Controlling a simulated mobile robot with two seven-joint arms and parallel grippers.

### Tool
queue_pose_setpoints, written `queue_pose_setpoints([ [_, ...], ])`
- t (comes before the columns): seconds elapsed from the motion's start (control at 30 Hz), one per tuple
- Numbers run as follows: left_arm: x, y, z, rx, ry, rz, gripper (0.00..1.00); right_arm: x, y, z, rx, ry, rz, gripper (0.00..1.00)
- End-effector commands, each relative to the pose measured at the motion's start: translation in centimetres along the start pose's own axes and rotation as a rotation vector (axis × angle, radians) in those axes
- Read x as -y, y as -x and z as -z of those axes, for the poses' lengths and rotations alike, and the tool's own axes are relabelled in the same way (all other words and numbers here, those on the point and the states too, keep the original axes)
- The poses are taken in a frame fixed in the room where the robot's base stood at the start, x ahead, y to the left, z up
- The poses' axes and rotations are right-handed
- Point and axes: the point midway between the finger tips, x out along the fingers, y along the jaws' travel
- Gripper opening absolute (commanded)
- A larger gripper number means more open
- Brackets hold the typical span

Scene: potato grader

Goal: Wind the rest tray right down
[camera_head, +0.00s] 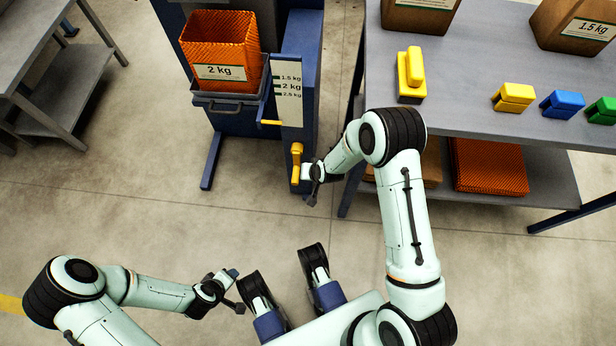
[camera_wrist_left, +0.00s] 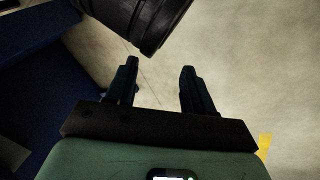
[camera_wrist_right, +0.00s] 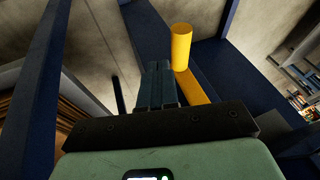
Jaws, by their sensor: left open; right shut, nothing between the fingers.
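The grey rest tray (camera_head: 226,103) stands on the blue machine and bears an orange mesh crate (camera_head: 222,50) labelled 2 kg. A yellow pointer (camera_head: 269,123) sticks out beside the tray, near the lower part of a white weight scale (camera_head: 289,88). A yellow crank (camera_head: 296,160) is on the blue post below the scale. My right gripper (camera_head: 309,172) is shut and empty beside the crank. In the right wrist view its fingers (camera_wrist_right: 160,84) are just left of the crank's upright yellow knob (camera_wrist_right: 181,47); contact is unclear. My left gripper (camera_wrist_left: 159,68) is open and empty above the floor.
A grey workbench (camera_head: 460,85) on the right carries a yellow item (camera_head: 411,75), several coloured blocks and cardboard boxes. Orange mesh (camera_head: 489,166) lies on its lower shelf. Another grey table (camera_head: 60,75) is at upper left. The floor in front of the machine is clear.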

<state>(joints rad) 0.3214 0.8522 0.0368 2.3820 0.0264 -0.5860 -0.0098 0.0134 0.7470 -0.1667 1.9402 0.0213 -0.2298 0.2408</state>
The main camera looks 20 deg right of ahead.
Motion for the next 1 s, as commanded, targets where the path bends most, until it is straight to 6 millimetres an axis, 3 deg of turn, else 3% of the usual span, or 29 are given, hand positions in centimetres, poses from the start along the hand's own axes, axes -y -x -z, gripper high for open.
queue_pose_setpoints([
  [0.07, -0.3, 0.8, -0.7, 0.021, -0.002, -0.002, 0.53, 0.2, 1.4, 0.8, -0.007, 0.000, 0.004, 0.00],
  [0.3, -0.9, 3.0, -3.3, 0.100, -0.008, -0.007, 0.53, -0.3, 7.3, 0.8, -0.008, 0.000, 0.003, 0.00],
  [0.5, -1.2, 3.9, -4.5, 0.140, -0.011, -0.009, 0.53, -0.7, 9.9, 0.7, -0.007, 0.000, 0.003, 0.00],
  [0.87, -1.2, 4.1, -4.9, 0.151, -0.012, -0.009, 0.53, -0.8, 10.6, 0.4, -0.003, 0.001, 0.002, 0.00],
  [0.97, -1.2, 4.1, -4.9, 0.151, -0.012, -0.009, 0.53, -1.4, 9.9, -1.1, 0.024, 0.006, -0.005, 0.00],
  [1.0, -1.2, 4.1, -4.9, 0.151, -0.012, -0.009, 0.53, -1.9, 9.4, -2.5, 0.045, 0.010, -0.011, 0.00],
])
